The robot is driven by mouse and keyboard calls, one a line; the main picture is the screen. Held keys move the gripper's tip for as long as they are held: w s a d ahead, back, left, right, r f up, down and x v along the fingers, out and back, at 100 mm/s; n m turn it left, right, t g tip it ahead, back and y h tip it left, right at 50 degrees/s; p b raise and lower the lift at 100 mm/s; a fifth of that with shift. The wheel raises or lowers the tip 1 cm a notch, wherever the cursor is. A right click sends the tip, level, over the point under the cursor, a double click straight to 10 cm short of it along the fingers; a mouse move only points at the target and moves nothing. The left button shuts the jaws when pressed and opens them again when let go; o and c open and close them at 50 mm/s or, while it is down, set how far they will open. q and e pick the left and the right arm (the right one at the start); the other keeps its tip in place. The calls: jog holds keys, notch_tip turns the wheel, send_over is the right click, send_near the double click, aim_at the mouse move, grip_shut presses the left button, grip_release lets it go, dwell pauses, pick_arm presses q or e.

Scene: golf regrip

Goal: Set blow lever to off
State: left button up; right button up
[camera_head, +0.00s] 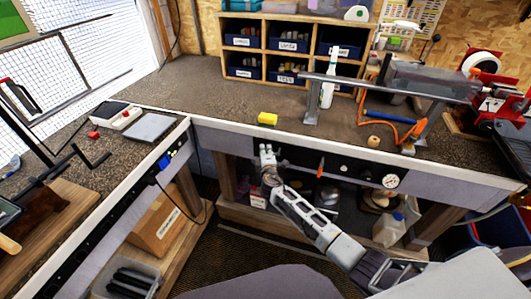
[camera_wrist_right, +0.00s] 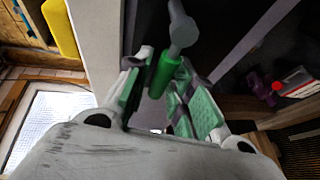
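The blow lever shows in the right wrist view as a green handle (camera_wrist_right: 164,76) on a grey metal stem, between the fingers of my right gripper (camera_wrist_right: 160,82). The fingers stand apart with green pads on either side of the handle; firm contact is not clear. In the head view my right gripper (camera_head: 267,153) is at the front panel (camera_head: 340,165) under the bench edge, below the yellow block (camera_head: 267,119), and hides the lever there. An orange-red lever (camera_head: 320,167) is on the panel to its right. My left gripper is not in view.
A pressure gauge (camera_head: 390,181) is on the panel further right. The bench (camera_head: 225,90) holds a clamped shaft (camera_head: 390,87), an orange hose (camera_head: 402,127) and a red vise (camera_head: 487,70). The bench's middle is fairly clear.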

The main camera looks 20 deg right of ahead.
jog(key=shift+w, duration=0.2)
grip_shut()
dwell(0.4)
jog(key=shift+f, duration=0.1)
